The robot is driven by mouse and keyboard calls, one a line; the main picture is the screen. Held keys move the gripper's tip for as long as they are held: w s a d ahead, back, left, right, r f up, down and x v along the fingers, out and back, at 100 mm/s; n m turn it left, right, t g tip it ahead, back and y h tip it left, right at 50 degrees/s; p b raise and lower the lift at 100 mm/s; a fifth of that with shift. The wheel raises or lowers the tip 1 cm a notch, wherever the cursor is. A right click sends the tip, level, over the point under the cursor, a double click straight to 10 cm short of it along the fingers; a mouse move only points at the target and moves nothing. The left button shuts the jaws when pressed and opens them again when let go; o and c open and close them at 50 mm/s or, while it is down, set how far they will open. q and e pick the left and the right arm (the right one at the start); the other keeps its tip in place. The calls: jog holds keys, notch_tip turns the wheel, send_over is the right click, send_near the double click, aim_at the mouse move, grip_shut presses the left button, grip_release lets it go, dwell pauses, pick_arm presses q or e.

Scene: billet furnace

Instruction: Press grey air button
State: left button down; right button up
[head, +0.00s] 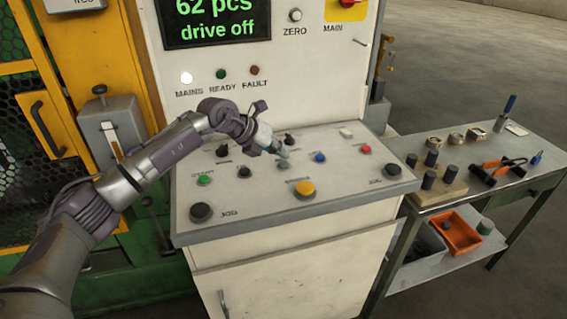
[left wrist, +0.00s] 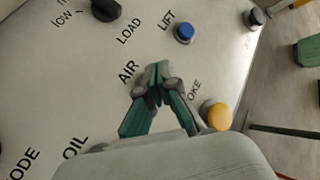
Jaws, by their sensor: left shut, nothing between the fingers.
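The grey air button (head: 282,164) is on the sloping control panel (head: 250,200), left of the blue button. My left gripper (head: 283,152) reaches in from the left over the panel, its fingertips just above and behind the grey button in the head view. In the left wrist view the left gripper (left wrist: 158,72) is shut and empty, its tips beside the AIR label. My right gripper is out of view.
Close by are the blue lift button (head: 320,157), the yellow button (head: 305,188) and a black knob (head: 244,171). A green button (head: 204,180) and a red one (head: 365,149) are farther off. A side table (head: 455,205) with tools stands right.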

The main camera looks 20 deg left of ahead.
aim_at(281, 163)
pick_arm(q)
jog(key=shift+f, duration=0.4)
jog(key=shift+f+b, duration=0.35)
jog(key=shift+f, duration=0.1)
dwell(0.5)
dwell(0.3)
jog(key=shift+r+p, duration=0.65)
jog(key=shift+r, duration=0.2)
jog(key=shift+r+p, duration=1.75)
jog(key=shift+r, duration=0.85)
jog(key=shift+f, duration=0.1)
